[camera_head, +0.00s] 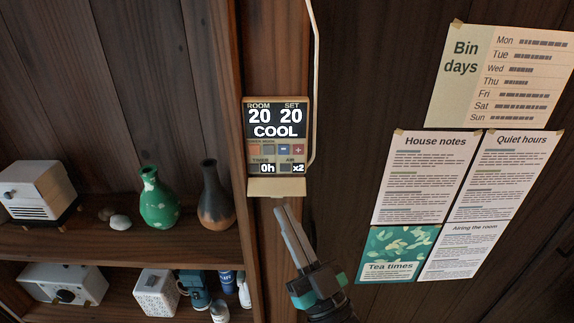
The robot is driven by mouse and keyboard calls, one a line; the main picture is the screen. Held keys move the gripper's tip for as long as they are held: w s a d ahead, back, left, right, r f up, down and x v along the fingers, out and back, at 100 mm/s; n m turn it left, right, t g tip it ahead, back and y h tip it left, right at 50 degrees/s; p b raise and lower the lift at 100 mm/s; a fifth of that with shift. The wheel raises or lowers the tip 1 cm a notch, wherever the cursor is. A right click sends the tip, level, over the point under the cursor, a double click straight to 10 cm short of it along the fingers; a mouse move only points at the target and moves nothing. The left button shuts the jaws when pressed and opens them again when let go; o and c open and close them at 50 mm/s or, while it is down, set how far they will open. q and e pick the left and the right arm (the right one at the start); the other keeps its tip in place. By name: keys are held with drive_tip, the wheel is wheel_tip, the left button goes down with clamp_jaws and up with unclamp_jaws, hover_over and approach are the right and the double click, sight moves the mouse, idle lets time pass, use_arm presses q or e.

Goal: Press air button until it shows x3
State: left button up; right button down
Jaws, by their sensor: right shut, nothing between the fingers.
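The wall control panel (277,147) is a beige unit on a wooden post, a little left of centre in the head view. Its display reads ROOM 20, SET 20 and COOL, with TIMER 0h and AIR x2 below. A row of small buttons, including a blue minus and a red plus, sits under COOL. The dark air button (285,168) is just left of the x2 readout. My right gripper (279,208) is shut and empty, its tips just below the panel's lower ledge. I cannot tell whether they touch it. My left gripper is not in view.
A shelf (120,240) on the left holds a green vase (157,200), a dark vase (216,195) and a white box-like device (38,190). Paper notices (425,175) hang on the right wall. A pale cable (316,80) runs down beside the panel.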

sight(288, 187)
drive_tip(key=shift+w, duration=0.15)
drive_tip(key=w+b, duration=0.3)
drive_tip(key=w, duration=0.4)
drive_tip(key=shift+f, duration=0.15)
drive_tip(key=shift+w+b, duration=0.45)
drive_tip(key=shift+w, duration=0.35)
idle(1.4)
drive_tip(key=shift+w, duration=0.45)
drive_tip(key=shift+w+b, duration=0.35)
drive_tip(key=shift+b, duration=0.05)
idle(0.4)
drive_tip(key=shift+s+p, duration=0.5)
drive_tip(key=shift+s, duration=0.3)
